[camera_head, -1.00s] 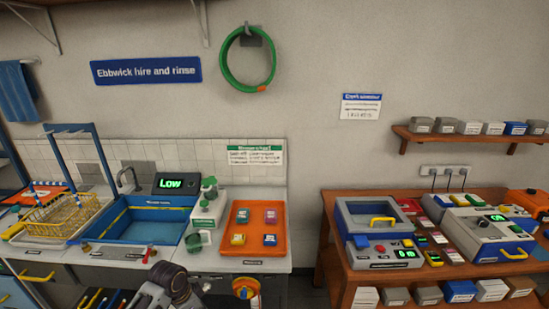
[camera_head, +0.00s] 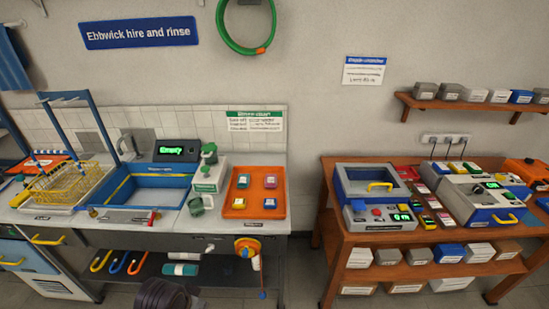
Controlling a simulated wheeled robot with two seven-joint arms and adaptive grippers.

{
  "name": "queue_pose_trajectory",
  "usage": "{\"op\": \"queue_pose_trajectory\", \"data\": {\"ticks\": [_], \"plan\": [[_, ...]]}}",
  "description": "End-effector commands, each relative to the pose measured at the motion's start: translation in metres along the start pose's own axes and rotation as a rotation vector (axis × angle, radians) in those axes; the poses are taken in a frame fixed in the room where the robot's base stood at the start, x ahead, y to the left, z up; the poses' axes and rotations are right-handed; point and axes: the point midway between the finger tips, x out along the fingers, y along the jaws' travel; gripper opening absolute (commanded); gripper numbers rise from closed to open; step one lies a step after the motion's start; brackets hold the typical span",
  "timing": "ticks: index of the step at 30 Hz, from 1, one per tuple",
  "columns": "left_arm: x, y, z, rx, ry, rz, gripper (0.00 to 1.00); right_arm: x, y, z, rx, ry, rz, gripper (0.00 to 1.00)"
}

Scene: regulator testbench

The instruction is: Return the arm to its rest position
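A dark ribbed piece of my own arm (camera_head: 165,293) shows at the bottom edge, left of the middle, below and in front of the sink counter. It appears clear of the counter. I cannot tell which arm it belongs to. Neither gripper's fingers show, so their state and anything in them is hidden. The blue sink (camera_head: 150,196) stands on the counter, with a display (camera_head: 178,150) behind it reading "Empty".
A yellow wire basket (camera_head: 65,182) stands left of the sink. An orange tray (camera_head: 239,208) with small coloured blocks lies to its right. A wooden bench (camera_head: 333,240) with devices stands at the right. Floor shows between counter and bench.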

Motion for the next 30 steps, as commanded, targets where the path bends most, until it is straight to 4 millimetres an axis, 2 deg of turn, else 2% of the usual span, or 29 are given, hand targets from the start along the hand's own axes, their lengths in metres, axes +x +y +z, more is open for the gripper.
{"op": "queue_pose_trajectory", "data": {"ticks": [17,30], "plan": [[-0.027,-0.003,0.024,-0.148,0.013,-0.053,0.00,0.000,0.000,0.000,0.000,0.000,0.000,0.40],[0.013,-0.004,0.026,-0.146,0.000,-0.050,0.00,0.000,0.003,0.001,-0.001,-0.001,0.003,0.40]]}}
